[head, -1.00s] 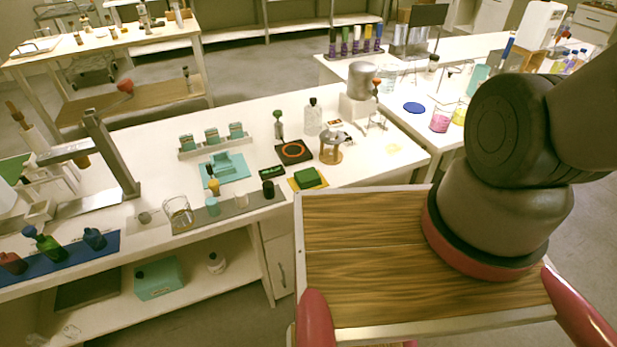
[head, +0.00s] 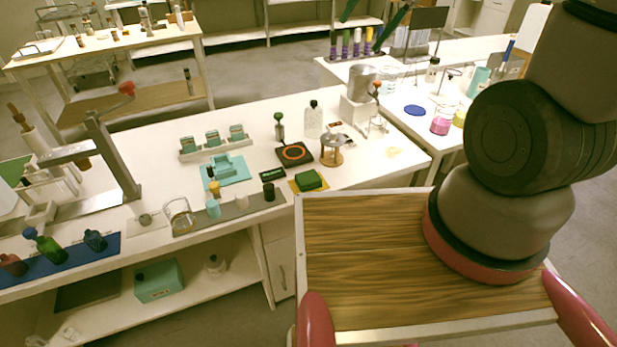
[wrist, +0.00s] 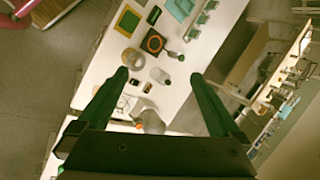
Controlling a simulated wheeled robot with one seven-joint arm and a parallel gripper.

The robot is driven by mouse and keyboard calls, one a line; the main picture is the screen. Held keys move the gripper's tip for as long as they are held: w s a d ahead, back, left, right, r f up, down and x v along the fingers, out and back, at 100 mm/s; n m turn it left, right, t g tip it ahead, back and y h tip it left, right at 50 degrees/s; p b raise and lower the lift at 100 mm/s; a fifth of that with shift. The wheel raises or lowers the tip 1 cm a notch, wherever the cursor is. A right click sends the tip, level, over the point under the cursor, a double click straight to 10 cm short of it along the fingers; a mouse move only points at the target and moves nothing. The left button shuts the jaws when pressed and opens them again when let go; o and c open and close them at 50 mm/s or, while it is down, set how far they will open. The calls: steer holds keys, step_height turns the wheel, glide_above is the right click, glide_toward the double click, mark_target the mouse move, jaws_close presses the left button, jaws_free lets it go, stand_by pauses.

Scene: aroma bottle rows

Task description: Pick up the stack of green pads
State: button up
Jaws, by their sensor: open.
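The stack of green pads (head: 309,179) lies on a yellow mat (head: 294,187) near the front edge of the white bench. In the wrist view the green stack (wrist: 129,20) shows at the top, left of centre, on its yellow mat (wrist: 139,9). My gripper (wrist: 160,78) is open and empty, its two green fingers spread wide. Its fingertips also show at the top of the head view (head: 357,35), well above and beyond the pads. Nothing covers the pads.
Near the pads are a black plate with an orange ring (head: 294,153), a metal-topped stand (head: 332,145), a dark green block (head: 273,174) and a black cup (head: 268,190). A clear bottle (head: 313,120) and grey device (head: 359,92) stand behind. My wooden deck is in front.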

steer(key=w+a+f+m+g, duration=0.1)
steer(key=w+a+f+m, duration=0.15)
steer(key=f, duration=0.45)
steer(key=w+a+f+m+g, duration=0.1)
steer(key=w+a+f, duration=0.15)
steer(key=f, duration=0.55)
steer(key=m+g, duration=0.2)
steer(key=m, duration=0.1)
glide_toward(310, 176)
steer(key=a+f, duration=0.1)
steer(key=a+f+h, duration=0.1)
steer(key=shift+s+f, duration=0.25)
steer(key=shift+x, duration=3.1)
steer(key=c, duration=1.3)
step_height(310, 176, up, 10)
